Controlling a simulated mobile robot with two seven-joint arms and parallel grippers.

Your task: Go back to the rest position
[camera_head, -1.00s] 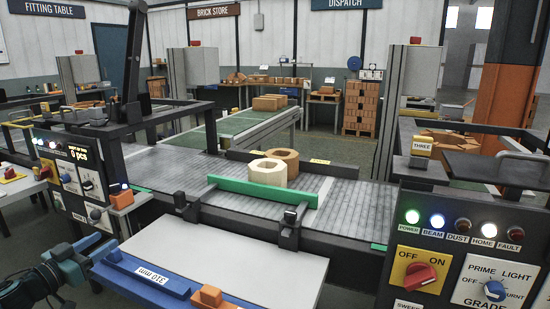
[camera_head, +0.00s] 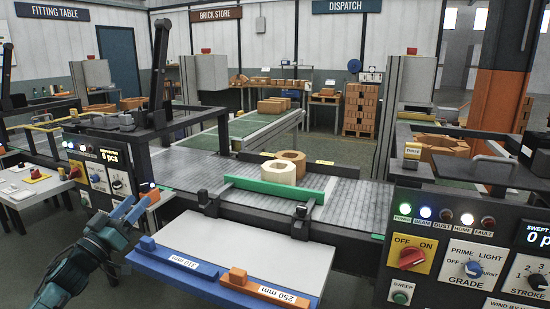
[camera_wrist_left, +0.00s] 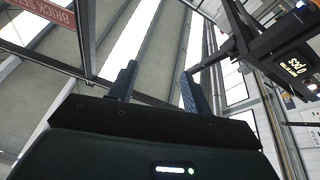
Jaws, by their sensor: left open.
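My left gripper (camera_head: 128,212) is at the lower left of the head view, raised in front of the left control panel and left of the white shelf. In the left wrist view its two blue fingers (camera_wrist_left: 158,88) stand apart with nothing between them. That view looks up toward the ceiling. My right gripper does not show in either view.
A white shelf (camera_head: 250,245) with a blue front edge lies ahead. Behind it, a green bar (camera_head: 265,192) and two hollow bricks, one cream (camera_head: 278,173) and one brown (camera_head: 293,158), sit on the grey conveyor (camera_head: 190,165). Control panels stand left (camera_head: 95,180) and right (camera_head: 440,255).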

